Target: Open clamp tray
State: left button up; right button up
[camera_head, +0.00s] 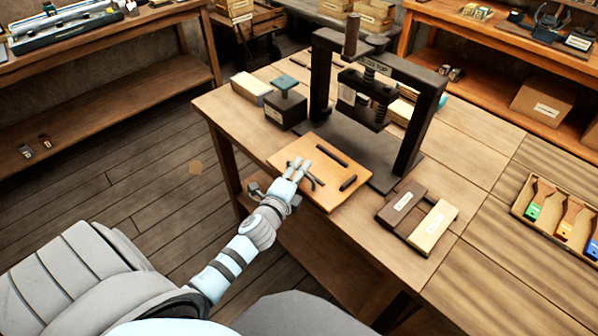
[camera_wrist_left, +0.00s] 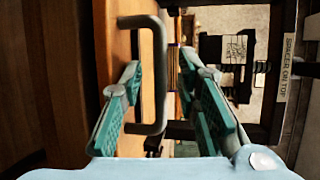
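The clamp tray is a light wooden board (camera_head: 296,151) with dark bars on it, lying in front of the press (camera_head: 350,144) on the bench. My left gripper (camera_head: 298,170) is over the tray's near left part, beside a dark handle (camera_head: 316,180). In the left wrist view the handle (camera_wrist_left: 161,75) is a grey U-shaped bar. It shows between the two teal-padded fingers (camera_wrist_left: 165,100), which stand apart with gaps on both sides. Whether a finger touches it I cannot tell. My right gripper is not in view.
A dark block and a pale block (camera_head: 433,226) lie right of the tray. A dark box with a teal-topped post (camera_head: 286,107) stands behind left. A box of coloured tools (camera_head: 562,215) is at the far right. Floor is free left of the bench.

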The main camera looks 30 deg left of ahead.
pick_arm(q)
jog(key=v, duration=1.2)
